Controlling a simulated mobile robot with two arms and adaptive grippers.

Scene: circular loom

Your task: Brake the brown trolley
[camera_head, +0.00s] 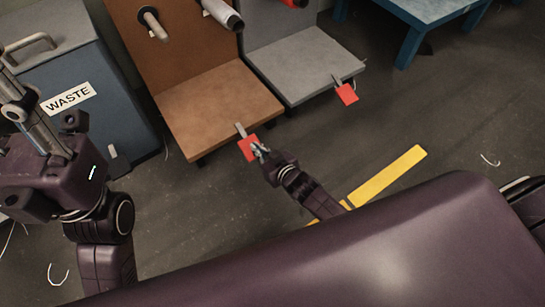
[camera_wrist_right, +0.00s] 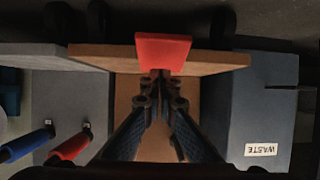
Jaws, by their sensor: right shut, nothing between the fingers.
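The brown trolley (camera_head: 215,105) has a flat base and an upright back panel, and stands between the waste bin and a grey trolley. A red brake pedal (camera_head: 248,148) sticks out from the front edge of its base on a metal arm. My right gripper (camera_head: 259,151) is at this pedal, its fingers shut with nothing between them. In the right wrist view the closed fingertips (camera_wrist_right: 160,75) overlap the lower edge of the red pedal (camera_wrist_right: 163,50); I cannot tell whether they touch it. My left gripper (camera_head: 18,105) is at the left edge of the head view, its fingertips unclear.
The grey trolley (camera_head: 300,62) with its own red pedal (camera_head: 347,94) stands to the right. A blue bin marked WASTE (camera_head: 85,95) stands to the left. A blue table (camera_head: 425,12) is at the back right. Yellow tape (camera_head: 390,174) marks the open floor.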

